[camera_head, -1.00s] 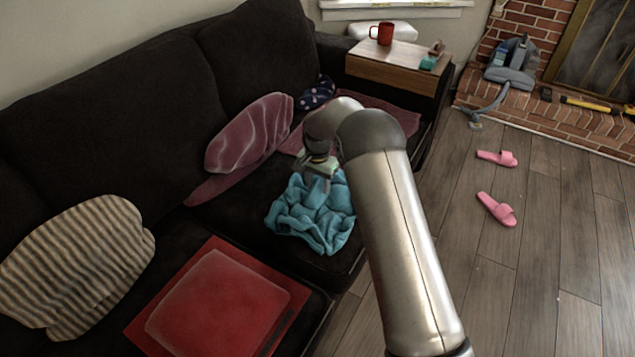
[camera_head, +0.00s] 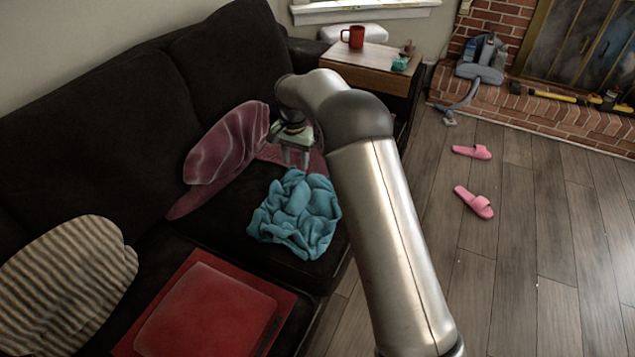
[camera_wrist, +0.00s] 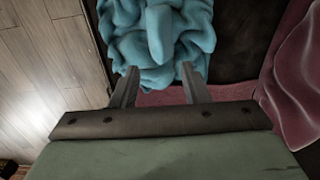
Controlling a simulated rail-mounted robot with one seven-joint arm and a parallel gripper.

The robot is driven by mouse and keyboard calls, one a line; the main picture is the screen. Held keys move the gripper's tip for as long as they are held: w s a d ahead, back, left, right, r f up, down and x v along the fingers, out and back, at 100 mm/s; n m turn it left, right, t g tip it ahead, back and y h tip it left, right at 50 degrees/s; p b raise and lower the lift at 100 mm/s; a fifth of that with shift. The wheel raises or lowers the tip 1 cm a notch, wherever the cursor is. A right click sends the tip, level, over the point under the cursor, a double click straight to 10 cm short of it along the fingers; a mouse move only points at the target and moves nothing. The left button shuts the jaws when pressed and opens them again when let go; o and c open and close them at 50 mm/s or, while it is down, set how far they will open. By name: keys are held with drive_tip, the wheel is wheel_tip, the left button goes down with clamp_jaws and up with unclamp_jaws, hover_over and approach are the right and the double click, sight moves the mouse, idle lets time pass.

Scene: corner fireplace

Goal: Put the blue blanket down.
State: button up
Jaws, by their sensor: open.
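The blue blanket (camera_head: 296,215) lies crumpled on the dark sofa seat, near its front edge. In the wrist view the blanket (camera_wrist: 155,35) fills the top middle, beyond the fingertips. My gripper (camera_head: 294,163) is above and just behind the blanket, pointing down. In the wrist view my gripper (camera_wrist: 158,72) has its two fingers spread apart, with nothing held between them. The fingertips overlap the blanket's near edge in that view, but they look clear of it in the head view.
The black sofa (camera_head: 110,110) holds a mauve pillow (camera_head: 228,145), a striped pillow (camera_head: 65,280) and a red cushion (camera_head: 205,315). A wooden side table (camera_head: 365,68) bears a red mug (camera_head: 353,37). Pink slippers (camera_head: 474,201) lie on the open wood floor.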

drive_tip(key=s+d+r+n, duration=0.1)
drive_tip(key=s+d+r, duration=0.45)
drive_tip(key=s, duration=0.35)
drive_tip(key=s+d+r+n, duration=0.2)
drive_tip(key=s+d+r, duration=0.35)
drive_tip(key=s, duration=0.35)
drive_tip(key=s+d+f+n, duration=0.1)
drive_tip(key=s+d, duration=0.2)
drive_tip(key=s, duration=0.8)
drive_tip(key=s+d+f+n, duration=0.1)
drive_tip(key=s+d, duration=0.3)
drive_tip(key=s, duration=0.7)
drive_tip(key=shift+s+f+n, duration=0.2)
drive_tip(key=shift+f+n, duration=0.2)
drive_tip(key=shift+f, duration=0.15)
